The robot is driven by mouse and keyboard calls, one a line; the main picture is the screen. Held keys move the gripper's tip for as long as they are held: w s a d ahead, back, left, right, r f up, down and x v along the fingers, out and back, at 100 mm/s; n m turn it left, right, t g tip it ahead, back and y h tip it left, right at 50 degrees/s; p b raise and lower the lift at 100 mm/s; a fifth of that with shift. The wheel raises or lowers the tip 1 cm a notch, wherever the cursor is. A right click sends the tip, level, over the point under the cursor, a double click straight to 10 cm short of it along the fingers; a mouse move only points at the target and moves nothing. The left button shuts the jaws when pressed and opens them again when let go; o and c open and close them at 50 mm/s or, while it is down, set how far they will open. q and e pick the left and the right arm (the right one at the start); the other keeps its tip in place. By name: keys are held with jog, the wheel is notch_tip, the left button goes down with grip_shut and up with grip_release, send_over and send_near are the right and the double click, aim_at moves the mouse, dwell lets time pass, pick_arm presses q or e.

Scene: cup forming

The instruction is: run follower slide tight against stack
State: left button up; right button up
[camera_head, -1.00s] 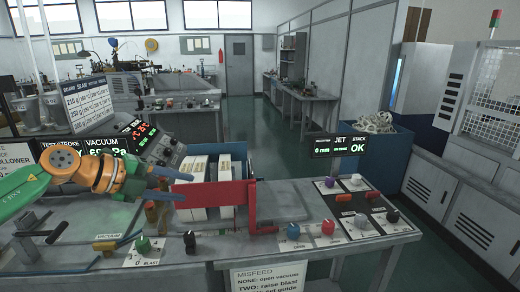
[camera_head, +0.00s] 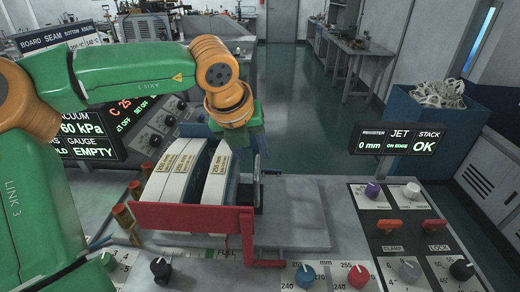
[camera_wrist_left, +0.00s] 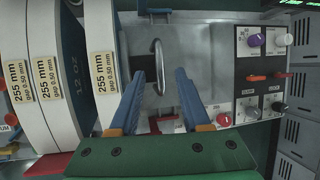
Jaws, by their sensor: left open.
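A red plate with a side handle (camera_head: 190,218), apparently the follower slide, stands across the stack's near end. Whether it touches the stack cannot be told. My left gripper (camera_head: 258,140) is at the stack's right far side, partly hidden by its wrist. My right gripper is not shown.
A grey plate (camera_head: 295,210) right of the stack is bare. A knob panel (camera_head: 400,225) lies further right, under a small display (camera_head: 402,138) reading OK. More knobs (camera_head: 305,276) line the front edge. A gauge display (camera_head: 88,130) stands at left. A blue bin (camera_head: 420,135) is behind.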

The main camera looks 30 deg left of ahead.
aim_at(257, 163)
pick_arm(q)
jog(key=x, duration=0.2)
jog(key=shift+f, duration=0.45)
jog(key=shift+w+a+f, duration=0.1)
jog(key=shift+w+f, duration=0.1)
jog(key=shift+w, duration=0.3)
jog(key=shift+s+r, duration=0.15)
jog(key=shift+s, duration=0.1)
grip_shut()
